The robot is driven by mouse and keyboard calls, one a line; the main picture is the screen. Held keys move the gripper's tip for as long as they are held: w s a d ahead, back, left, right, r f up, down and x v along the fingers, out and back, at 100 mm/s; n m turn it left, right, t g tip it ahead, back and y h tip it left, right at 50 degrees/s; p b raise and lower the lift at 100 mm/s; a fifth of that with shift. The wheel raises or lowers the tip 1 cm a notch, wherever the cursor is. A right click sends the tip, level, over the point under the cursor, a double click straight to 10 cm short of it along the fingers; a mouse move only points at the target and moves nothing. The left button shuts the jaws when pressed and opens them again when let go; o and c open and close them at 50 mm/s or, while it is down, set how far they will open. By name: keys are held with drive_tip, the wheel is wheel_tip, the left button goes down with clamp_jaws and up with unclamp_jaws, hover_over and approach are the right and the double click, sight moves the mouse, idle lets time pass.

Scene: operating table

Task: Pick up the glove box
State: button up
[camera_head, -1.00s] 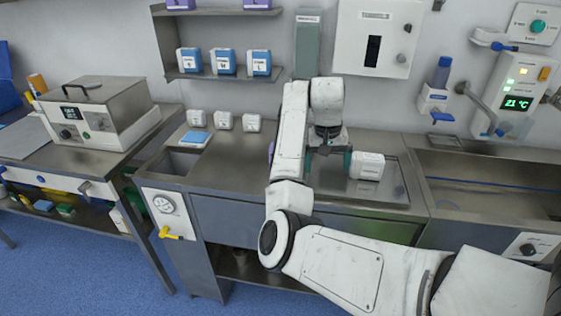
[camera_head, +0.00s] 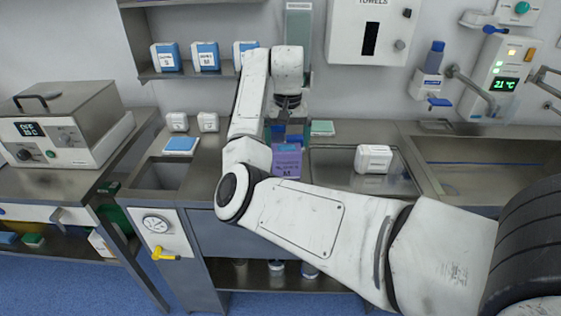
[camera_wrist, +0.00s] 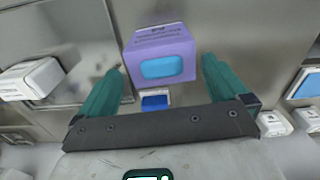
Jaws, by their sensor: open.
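The glove box is a purple box marked M (camera_head: 287,163) on the steel counter, below my gripper in the head view. In the wrist view the purple box (camera_wrist: 158,46) shows a light-blue oval on the side facing the camera. My gripper (camera_head: 287,128) hangs above and behind the box in the head view, its fingers partly hard to make out. In the wrist view the teal fingers of my gripper (camera_wrist: 162,66) are apart and empty, with the box beyond the tips and roughly centred between them.
A green pad (camera_head: 322,128) lies behind. Small white boxes (camera_head: 208,121) and a blue pad (camera_head: 181,145) are at left. The wall shelf (camera_head: 190,73) holds blue-white boxes close to my arm.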

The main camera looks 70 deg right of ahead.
sight(286, 148)
wheel_tip(286, 148, down, 4)
drive_tip(key=shift+w+r+b, duration=0.1)
drive_tip(key=shift+b, duration=0.25)
drive_tip(key=shift+w+d+f+p, duration=0.1)
drive_tip(key=shift+f+p, duration=0.15)
drive_tip(key=shift+f, duration=1.1)
drive_tip(key=shift+d+f+p, duration=0.1)
drive_tip(key=shift+f+p, duration=0.1)
drive_tip(key=shift+f, duration=1.15)
drive_tip(key=shift+c, duration=0.5)
drive_tip(key=c, duration=0.7)
drive_tip(key=shift+o, duration=0.2)
drive_tip(key=shift+r, duration=0.15)
